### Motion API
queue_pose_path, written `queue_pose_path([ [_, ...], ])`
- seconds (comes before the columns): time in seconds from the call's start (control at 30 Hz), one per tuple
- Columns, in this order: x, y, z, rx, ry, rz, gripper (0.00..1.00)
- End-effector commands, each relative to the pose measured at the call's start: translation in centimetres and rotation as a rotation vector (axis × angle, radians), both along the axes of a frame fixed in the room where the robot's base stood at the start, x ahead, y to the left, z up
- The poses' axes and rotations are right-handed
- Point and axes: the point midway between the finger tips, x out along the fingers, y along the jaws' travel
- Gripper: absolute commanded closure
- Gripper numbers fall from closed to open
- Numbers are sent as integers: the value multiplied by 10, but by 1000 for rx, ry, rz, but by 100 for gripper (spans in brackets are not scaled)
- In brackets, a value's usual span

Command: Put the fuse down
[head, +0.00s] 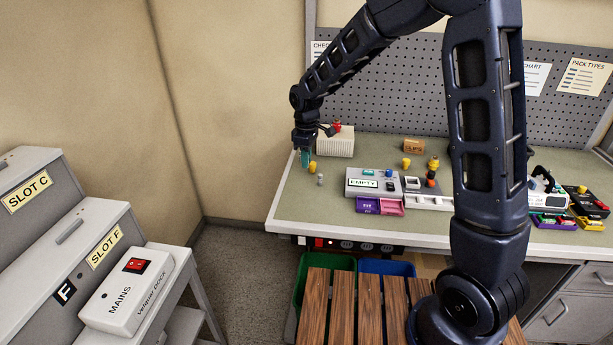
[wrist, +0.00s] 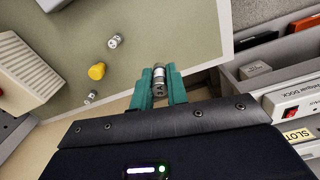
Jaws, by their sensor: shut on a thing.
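My gripper (wrist: 159,76) has teal fingers and is shut on a fuse (wrist: 159,83), a small metal cylinder with a pale middle band. In the head view my gripper (head: 305,158) points down at the back left of the green-topped bench (head: 300,207), near its left edge. The held fuse is hard to make out there. In the wrist view the fuse appears against the bench's edge; its height above the top is unclear. Two other small metal cylinders lie or stand on the bench, one (wrist: 115,41) farther off and one (wrist: 91,97) to the left.
A yellow knob-like piece (wrist: 97,71) is close to my gripper on the bench. A ribbed cream box (head: 336,142) stands behind. A grey unit marked EMPTY (head: 373,183) is to the right. Bare bench top lies at the front left. Grey slot cabinets (head: 84,238) stand at the left.

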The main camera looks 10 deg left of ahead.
Motion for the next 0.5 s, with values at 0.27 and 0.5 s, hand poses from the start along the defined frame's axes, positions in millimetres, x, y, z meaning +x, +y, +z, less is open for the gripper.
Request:
queue_pose_path([
  [0.27,1,0,53,2,-1,-1,100],
  [0.5,0,0,69,0,0,-1,100],
])
